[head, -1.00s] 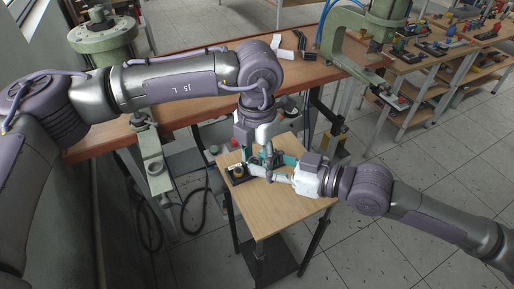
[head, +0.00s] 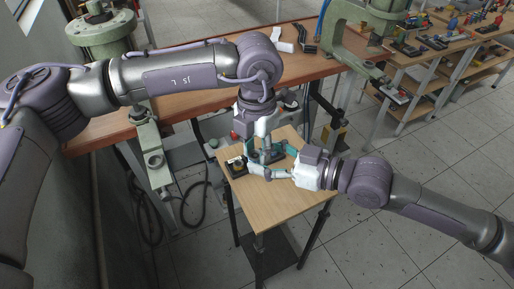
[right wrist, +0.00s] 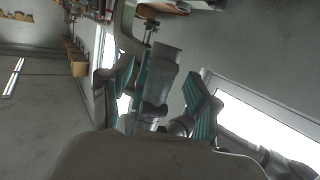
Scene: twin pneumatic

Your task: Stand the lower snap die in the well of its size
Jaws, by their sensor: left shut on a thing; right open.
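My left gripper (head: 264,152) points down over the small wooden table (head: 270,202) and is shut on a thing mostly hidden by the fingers. My right gripper (head: 273,165) reaches in from the right, low over the table, close to the left one. In the right wrist view the teal-padded fingers of my right gripper (right wrist: 163,95) stand apart. A grey, roughly cylindrical part (right wrist: 162,75) shows between them; I cannot tell whether it is the snap die or part of my left gripper. A dark block (head: 236,167) with a yellowish top part lies at the table's left edge. No well is clearly visible.
The long workbench (head: 205,83) stands behind, with a green press (head: 362,38) at its right and white and black parts (head: 283,42) on top. The front of the small table is clear. Shelved benches with small tools stand at the far right.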

